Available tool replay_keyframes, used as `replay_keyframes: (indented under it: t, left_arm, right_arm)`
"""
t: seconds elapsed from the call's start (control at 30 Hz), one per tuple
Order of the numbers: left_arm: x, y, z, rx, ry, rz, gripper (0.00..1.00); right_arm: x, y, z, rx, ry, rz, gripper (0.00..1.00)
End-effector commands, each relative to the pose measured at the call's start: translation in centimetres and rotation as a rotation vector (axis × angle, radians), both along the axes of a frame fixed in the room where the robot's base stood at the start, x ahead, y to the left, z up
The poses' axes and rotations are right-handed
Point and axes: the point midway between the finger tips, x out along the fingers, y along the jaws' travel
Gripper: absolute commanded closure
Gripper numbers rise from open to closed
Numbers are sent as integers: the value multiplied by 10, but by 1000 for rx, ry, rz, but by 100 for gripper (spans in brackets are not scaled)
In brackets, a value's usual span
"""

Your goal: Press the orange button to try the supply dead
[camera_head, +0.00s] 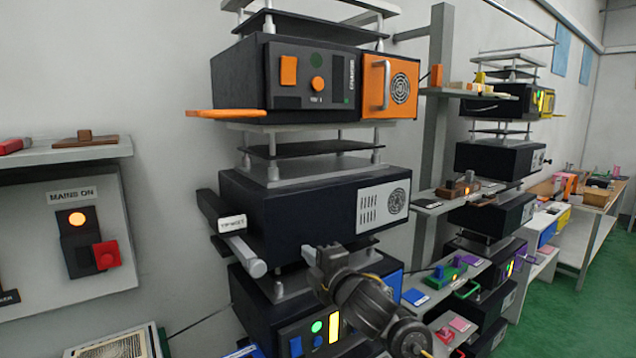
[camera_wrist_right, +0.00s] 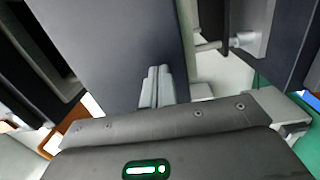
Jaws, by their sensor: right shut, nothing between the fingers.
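The round orange button (camera_head: 318,84) is on the dark front panel of the top unit (camera_head: 240,80) in the head view. An orange square switch (camera_head: 288,70) sits left of it, and a dark green round lamp (camera_head: 316,61) is above it. My right gripper (camera_head: 308,252) is well below the button, in front of the lower units, and apart from it. Its fingers are together and empty in the right wrist view (camera_wrist_right: 158,85), over a dark flat surface. The button is not recognisable in the wrist view. My left gripper is not in view.
A wall panel (camera_head: 120,250) labelled MAINS ON has a lit orange lamp (camera_head: 77,218) and a red switch (camera_head: 107,255). An orange lever (camera_head: 226,113) sticks out left of the top unit. A grey handle (camera_head: 248,257) juts from the middle unit. More stacked units stand at right.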

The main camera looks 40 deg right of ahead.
Motion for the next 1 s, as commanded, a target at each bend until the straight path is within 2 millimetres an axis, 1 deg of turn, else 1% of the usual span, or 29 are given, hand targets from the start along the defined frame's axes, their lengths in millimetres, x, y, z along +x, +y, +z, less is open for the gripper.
replay_keyframes:
  t: [0.03, 0.07, 0.1, 0.17, 0.2, 0.27, 0.3, 0.37, 0.4, 0.5, 0.6, 0.7, 0.8, 1.0]
  left_arm:
    - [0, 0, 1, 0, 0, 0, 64]
    - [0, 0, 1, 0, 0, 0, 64]
    - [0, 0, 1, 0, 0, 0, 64]
    - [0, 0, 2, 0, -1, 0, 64]
    - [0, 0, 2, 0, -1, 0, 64]
    - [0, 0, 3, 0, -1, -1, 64]
    - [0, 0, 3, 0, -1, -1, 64]
    - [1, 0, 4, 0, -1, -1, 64]
    - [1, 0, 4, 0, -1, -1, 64]
    - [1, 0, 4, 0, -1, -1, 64]
    - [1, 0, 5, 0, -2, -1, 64]
    - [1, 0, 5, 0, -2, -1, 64]
    - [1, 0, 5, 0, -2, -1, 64]
    - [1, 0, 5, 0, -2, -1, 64]
  right_arm:
    - [0, -4, 32, -66, -60, -1, 100]
    - [-1, -6, 48, -106, -92, -3, 100]
    - [-3, -8, 71, -161, -137, -6, 100]
    - [-8, -12, 106, -247, -205, -17, 100]
    - [-13, -14, 131, -307, -253, -26, 100]
    - [-24, -17, 169, -401, -327, -48, 100]
    - [-32, -19, 193, -463, -374, -66, 100]
    - [-46, -21, 227, -554, -442, -96, 100]
    - [-56, -22, 248, -609, -484, -116, 100]
    - [-80, -24, 289, -728, -570, -169, 100]
    - [-100, -25, 317, -813, -629, -213, 100]
    - [-113, -25, 334, -866, -664, -244, 100]
    - [-119, -26, 341, -892, -681, -259, 100]
    - [-121, -26, 343, -898, -683, -263, 100]
